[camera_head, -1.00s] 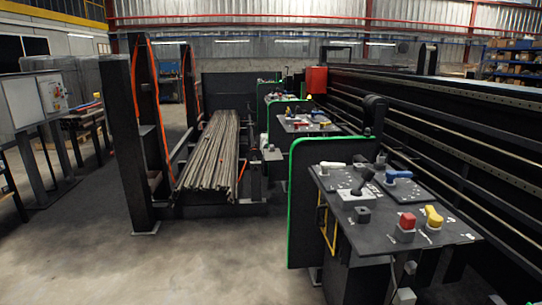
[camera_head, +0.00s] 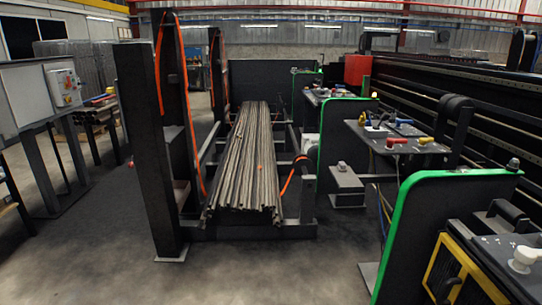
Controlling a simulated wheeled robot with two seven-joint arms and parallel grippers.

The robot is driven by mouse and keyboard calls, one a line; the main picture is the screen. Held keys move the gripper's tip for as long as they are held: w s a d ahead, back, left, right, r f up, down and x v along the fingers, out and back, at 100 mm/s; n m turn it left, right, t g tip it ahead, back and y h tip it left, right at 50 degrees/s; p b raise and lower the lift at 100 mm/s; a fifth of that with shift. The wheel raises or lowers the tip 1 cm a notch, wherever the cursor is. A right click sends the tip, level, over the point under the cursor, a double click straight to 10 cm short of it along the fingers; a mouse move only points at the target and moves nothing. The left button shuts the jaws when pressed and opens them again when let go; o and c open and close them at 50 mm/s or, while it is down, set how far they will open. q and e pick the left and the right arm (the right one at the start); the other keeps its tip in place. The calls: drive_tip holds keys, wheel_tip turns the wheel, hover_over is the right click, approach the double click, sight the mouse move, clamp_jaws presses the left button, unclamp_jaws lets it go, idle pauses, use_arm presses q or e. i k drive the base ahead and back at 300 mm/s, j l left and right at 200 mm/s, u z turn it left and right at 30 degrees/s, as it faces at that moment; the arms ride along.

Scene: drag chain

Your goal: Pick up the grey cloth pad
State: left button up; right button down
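I cannot make out a grey cloth pad in the head view. Neither of my grippers shows. The nearest work surface, at the lower right, is a dark console (camera_head: 500,258) with a white knob (camera_head: 523,258), cut off by the picture's edge. A farther dark console (camera_head: 400,140) carries yellow, blue and red handles. What lies on the consoles beyond it is too small to tell.
A rack of long metal bars (camera_head: 245,165) stands in the middle, with a black post (camera_head: 150,150) at its left. A green-edged panel (camera_head: 420,225) stands at the right. A grey cabinet (camera_head: 40,95) is at the left. The concrete floor (camera_head: 250,275) in front is clear.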

sight(341, 167)
drive_tip(key=i+z, duration=0.1)
drive_tip(key=i, duration=0.65)
drive_tip(key=i+z, duration=0.15)
drive_tip(key=i, duration=0.6)
drive_tip(key=i+j+z, duration=0.1)
drive_tip(key=i, duration=0.65)
drive_tip(key=j, duration=0.1)
